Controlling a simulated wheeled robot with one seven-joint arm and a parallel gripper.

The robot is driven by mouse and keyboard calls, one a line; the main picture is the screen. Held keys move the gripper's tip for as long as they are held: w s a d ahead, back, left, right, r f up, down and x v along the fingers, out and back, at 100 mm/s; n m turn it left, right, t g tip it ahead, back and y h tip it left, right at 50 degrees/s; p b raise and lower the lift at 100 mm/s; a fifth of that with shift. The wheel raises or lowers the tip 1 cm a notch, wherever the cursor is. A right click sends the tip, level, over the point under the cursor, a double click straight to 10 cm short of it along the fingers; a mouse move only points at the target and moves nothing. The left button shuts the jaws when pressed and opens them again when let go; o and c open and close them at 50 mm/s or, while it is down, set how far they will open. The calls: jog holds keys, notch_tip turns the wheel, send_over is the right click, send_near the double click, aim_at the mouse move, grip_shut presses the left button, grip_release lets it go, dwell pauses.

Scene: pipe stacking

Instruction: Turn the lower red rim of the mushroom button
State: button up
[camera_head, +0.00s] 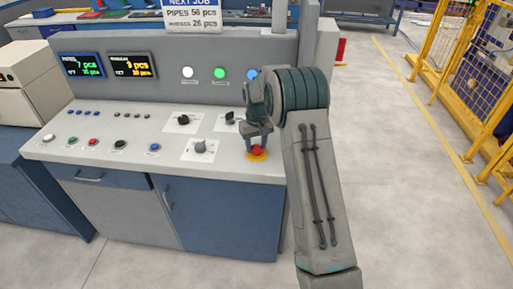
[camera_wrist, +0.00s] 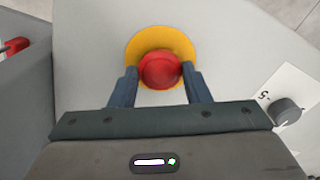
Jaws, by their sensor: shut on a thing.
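The red mushroom button (camera_head: 257,150) sits on a yellow round plate at the right front corner of the control console. In the wrist view the red button (camera_wrist: 159,71) shows from above, on its yellow plate (camera_wrist: 138,45). My gripper (camera_wrist: 160,80) points down over it, with one finger on each side of the red rim. The fingers are closed in on the rim. The lower side of the rim is hidden beneath the domed cap. In the head view my gripper (camera_head: 257,142) is just above the console top, partly covering the button.
The console top (camera_head: 95,150) carries several small push buttons and rotary knobs, with a grey knob (camera_head: 200,147) left of the red button. In the wrist view a dark knob (camera_wrist: 284,111) lies near my gripper's right side. Lamps and two displays (camera_head: 107,65) stand on the back panel. Yellow fencing (camera_head: 440,55) is at right.

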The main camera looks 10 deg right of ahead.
jog(key=shift+m+b, duration=0.65)
jog(key=shift+m, duration=0.95)
jog(key=shift+f, duration=0.1)
jog(key=o, duration=1)
notch_tip(320, 180, up, 14)
jog(key=b, duration=0.1)
jog(key=shift+b, duration=0.35)
